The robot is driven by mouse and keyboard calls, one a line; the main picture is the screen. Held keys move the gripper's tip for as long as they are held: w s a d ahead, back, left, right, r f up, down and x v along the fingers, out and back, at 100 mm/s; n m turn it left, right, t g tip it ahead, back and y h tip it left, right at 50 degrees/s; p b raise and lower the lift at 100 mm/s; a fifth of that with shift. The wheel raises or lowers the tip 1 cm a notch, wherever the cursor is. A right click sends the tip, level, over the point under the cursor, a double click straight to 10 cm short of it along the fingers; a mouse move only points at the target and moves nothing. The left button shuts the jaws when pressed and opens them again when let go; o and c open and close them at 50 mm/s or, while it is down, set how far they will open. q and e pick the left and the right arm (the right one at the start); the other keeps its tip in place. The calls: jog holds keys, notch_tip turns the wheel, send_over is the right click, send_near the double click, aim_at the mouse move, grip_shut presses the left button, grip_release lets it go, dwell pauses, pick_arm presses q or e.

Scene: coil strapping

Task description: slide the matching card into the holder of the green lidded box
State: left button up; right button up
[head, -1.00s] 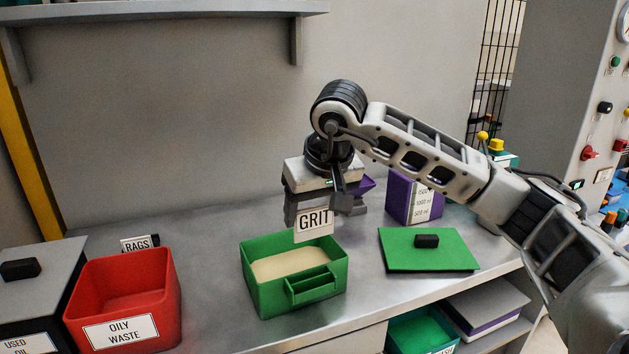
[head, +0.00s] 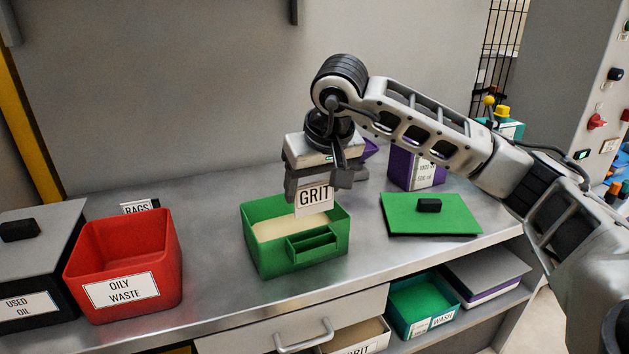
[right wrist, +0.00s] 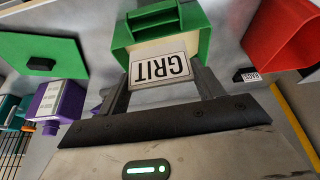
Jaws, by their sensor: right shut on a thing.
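My right gripper (head: 319,186) is shut on a white card (head: 313,198) lettered GRIT. It holds the card upright above the far part of the open green box (head: 270,254). The card (right wrist: 161,68) also shows upside down in the right wrist view, between the fingers (right wrist: 163,88). The green box holds pale sand-like grit. Its empty green card holder (head: 313,246) is on the near wall, and the card is apart from it. The green lid (head: 455,214) with a black knob lies flat to the right of the box. My left gripper is not in view.
A red bin (head: 124,265) labelled OILY WASTE and a black USED OIL box (head: 35,270) stand left. A RAGS card (head: 140,207) stands behind the red bin. A purple container (head: 408,169) stands behind the lid. Bins (head: 425,300) fill the shelf below.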

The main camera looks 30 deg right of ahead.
aim_at(315, 210)
jog(key=shift+f+b, duration=0.45)
jog(key=shift+f, duration=0.35)
jog(key=shift+f+b, duration=0.7)
jog(key=shift+f, duration=0.15)
jog(key=shift+f+b, duration=0.9)
jog(key=shift+f, duration=0.2)
jog(key=shift+f+b, duration=0.3)
jog(key=shift+f, duration=0.15)
pick_arm(q)
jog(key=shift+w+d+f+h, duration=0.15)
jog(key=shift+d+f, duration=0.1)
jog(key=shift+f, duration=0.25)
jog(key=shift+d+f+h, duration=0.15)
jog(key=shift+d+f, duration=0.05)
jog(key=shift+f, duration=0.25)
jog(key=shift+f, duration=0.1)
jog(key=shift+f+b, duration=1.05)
jog(key=shift+b, duration=0.05)
pick_arm(e)
jog(key=shift+f, duration=1.35)
jog(key=o, duration=0.9)
jog(key=shift+c, duration=0.2)
